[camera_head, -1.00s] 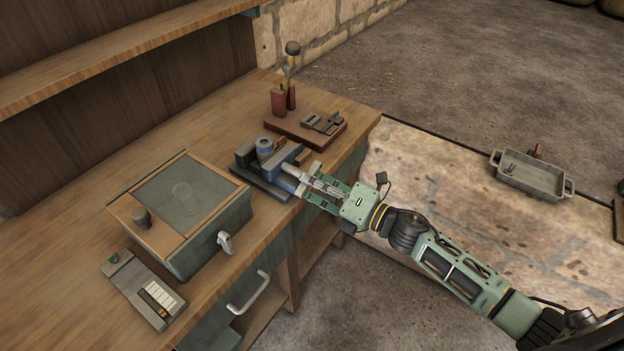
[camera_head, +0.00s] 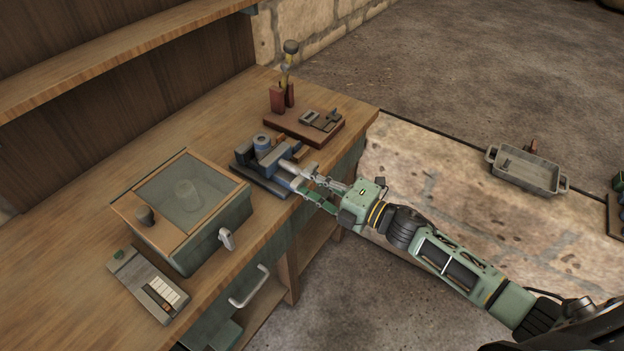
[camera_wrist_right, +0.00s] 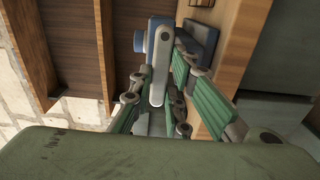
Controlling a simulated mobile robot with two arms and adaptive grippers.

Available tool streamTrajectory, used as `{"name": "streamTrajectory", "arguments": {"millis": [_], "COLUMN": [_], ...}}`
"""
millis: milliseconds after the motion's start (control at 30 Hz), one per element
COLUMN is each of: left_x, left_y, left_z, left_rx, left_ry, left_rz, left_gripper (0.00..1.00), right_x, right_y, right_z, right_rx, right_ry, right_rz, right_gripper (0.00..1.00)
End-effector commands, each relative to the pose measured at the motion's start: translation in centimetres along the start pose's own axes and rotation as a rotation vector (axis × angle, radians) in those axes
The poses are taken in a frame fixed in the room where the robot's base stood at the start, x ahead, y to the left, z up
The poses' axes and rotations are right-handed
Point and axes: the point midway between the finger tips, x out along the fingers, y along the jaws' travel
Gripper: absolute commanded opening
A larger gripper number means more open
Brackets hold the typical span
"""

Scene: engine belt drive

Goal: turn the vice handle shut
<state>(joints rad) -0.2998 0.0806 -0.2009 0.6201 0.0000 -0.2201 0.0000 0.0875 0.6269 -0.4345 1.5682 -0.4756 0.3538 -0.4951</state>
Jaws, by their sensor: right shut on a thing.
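The blue-grey vice (camera_head: 266,158) stands on the workbench near its front edge, with a round cylinder-like part in its upper middle. Its pale grey handle (camera_head: 290,168) sticks out toward the front right. My right gripper (camera_head: 303,185) is at the handle, its fingers on both sides of it. In the right wrist view the handle (camera_wrist_right: 159,72) is a light grey bar with a round pivot, and it runs down between the fingers of my right gripper (camera_wrist_right: 160,100), which is shut on it. The vice (camera_wrist_right: 197,45) shows behind it. My left gripper is not in view.
A glass-topped green box (camera_head: 190,215) stands left of the vice, and a keypad-like device (camera_head: 148,285) lies in front of it. A wooden board with metal parts (camera_head: 305,128) and a red holder (camera_head: 277,98) are behind. A grey tray (camera_head: 525,171) lies at the right.

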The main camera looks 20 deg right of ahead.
Motion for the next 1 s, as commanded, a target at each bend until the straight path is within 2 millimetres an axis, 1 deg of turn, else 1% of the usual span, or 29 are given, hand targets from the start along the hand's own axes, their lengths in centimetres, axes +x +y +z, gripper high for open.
{"name": "streamTrajectory", "arguments": {"millis": [33,267,300,467,500,733,833,933,1000], "left_x": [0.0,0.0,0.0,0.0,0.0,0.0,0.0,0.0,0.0], "left_y": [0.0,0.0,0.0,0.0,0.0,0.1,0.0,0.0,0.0], "left_z": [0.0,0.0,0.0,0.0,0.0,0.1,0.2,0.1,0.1], "left_rx": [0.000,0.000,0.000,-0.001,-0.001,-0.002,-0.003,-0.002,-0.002], "left_ry": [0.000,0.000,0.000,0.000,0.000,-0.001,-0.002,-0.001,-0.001], "left_rz": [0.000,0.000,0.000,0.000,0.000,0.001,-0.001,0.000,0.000], "left_gripper": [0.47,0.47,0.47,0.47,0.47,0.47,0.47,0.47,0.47], "right_x": [-0.2,-0.2,-0.2,-0.1,-0.1,0.0,-0.3,-1.2,-2.3], "right_y": [-0.7,-0.6,-0.6,-0.4,-0.4,-0.1,-0.2,-0.2,-0.2], "right_z": [0.1,0.1,0.1,0.1,0.1,0.0,0.0,0.1,0.0], "right_rx": [0.007,0.007,0.007,0.004,0.004,0.002,0.002,0.002,0.003], "right_ry": [-0.006,-0.006,-0.006,-0.005,-0.004,-0.002,-0.002,-0.003,-0.003], "right_rz": [-0.012,-0.012,-0.012,-0.008,-0.007,-0.003,-0.003,-0.003,-0.005], "right_gripper": [0.00,0.00,0.19,0.33,0.34,0.34,0.34,0.34,0.34]}}
